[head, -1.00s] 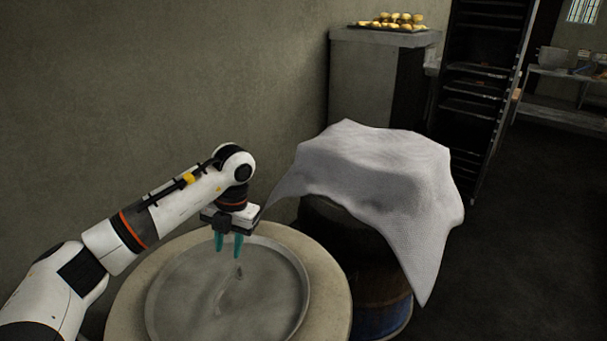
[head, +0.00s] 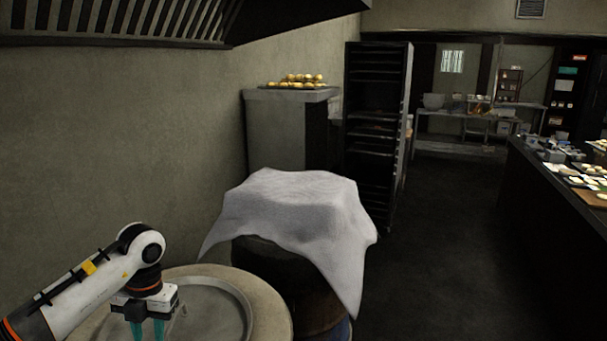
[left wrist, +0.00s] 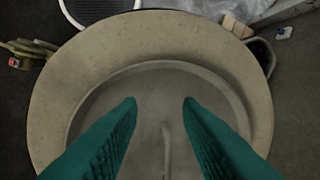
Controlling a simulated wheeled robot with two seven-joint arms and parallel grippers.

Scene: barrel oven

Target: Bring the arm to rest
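My left gripper (head: 148,327) is at the lower left of the head view, pointing down over the round stone-coloured barrel top (head: 272,310). Its teal fingers stand apart with nothing between them, as the left wrist view (left wrist: 160,104) also shows. Below the fingers is a round grey metal lid or tray (head: 225,322) set on the barrel top. A thin handle-like piece (left wrist: 167,148) shows on it in the left wrist view, below and between the fingers. The fingertips appear to be above the lid. My right gripper is not in view.
A white cloth (head: 290,205) drapes over a dark barrel (head: 290,285) just beyond. A pedestal with a tray of rolls (head: 298,79), a dark rack (head: 375,130) and a wall stand behind. A long counter (head: 560,180) runs at right; the floor between is clear.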

